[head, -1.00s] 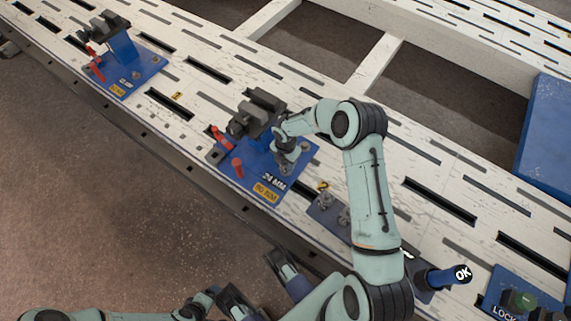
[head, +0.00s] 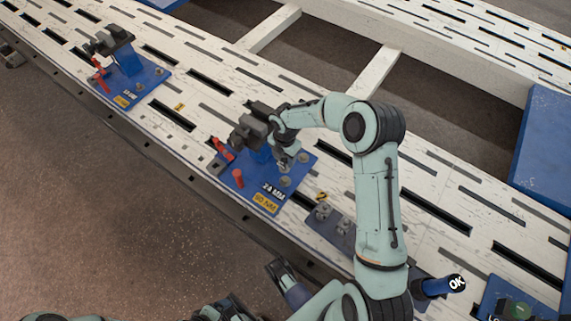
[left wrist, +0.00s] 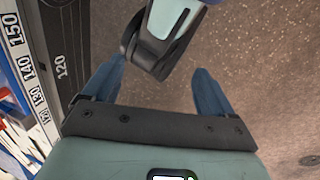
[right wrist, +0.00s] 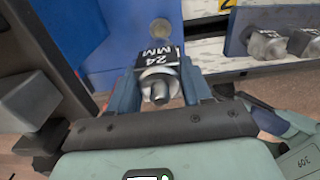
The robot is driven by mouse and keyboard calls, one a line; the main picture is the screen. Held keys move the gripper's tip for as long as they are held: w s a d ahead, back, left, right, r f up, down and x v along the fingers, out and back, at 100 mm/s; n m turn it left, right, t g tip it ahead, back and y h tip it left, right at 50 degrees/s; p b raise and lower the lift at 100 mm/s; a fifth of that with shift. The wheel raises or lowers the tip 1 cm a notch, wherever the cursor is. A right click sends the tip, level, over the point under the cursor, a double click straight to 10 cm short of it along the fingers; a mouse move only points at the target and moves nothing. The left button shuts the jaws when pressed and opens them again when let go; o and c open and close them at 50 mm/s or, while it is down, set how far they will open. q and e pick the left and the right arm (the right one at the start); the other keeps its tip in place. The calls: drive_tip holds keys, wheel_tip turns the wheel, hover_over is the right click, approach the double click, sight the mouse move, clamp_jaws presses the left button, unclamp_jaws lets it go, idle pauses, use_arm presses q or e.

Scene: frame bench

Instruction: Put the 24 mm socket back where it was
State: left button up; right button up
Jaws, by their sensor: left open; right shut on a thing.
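My right gripper (right wrist: 161,80) is shut on the 24 mm socket (right wrist: 158,72), a metal socket with a black band marked "24 MM". In the head view, my right gripper (head: 283,150) is over the blue fixture plate (head: 252,190) labelled "24 MM" and "90 NM", close to its dark clamp (head: 250,130). The dark socket rack (head: 341,230) lies right of the plate, with metal sockets on it. It also shows in the right wrist view (right wrist: 238,38). My left gripper (left wrist: 160,75) is open and empty, away from the bench.
A second blue fixture (head: 143,86) stands further left on the slotted white bench. A blue-handled tool marked "OK" (head: 436,287) lies right of the rack. A red handle (head: 238,178) rises from the near plate. A blue panel (head: 545,145) is at far right.

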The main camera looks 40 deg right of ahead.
use_arm(q)
drive_tip(key=s+r, duration=0.1)
drive_tip(key=s+d+r+g+p, duration=0.1)
drive_tip(key=shift+s+r+p, duration=0.15)
drive_tip(key=shift+s+p, duration=0.15)
drive_tip(key=shift+s, duration=0.05)
use_arm(e)
wheel_tip(320, 180, up, 9)
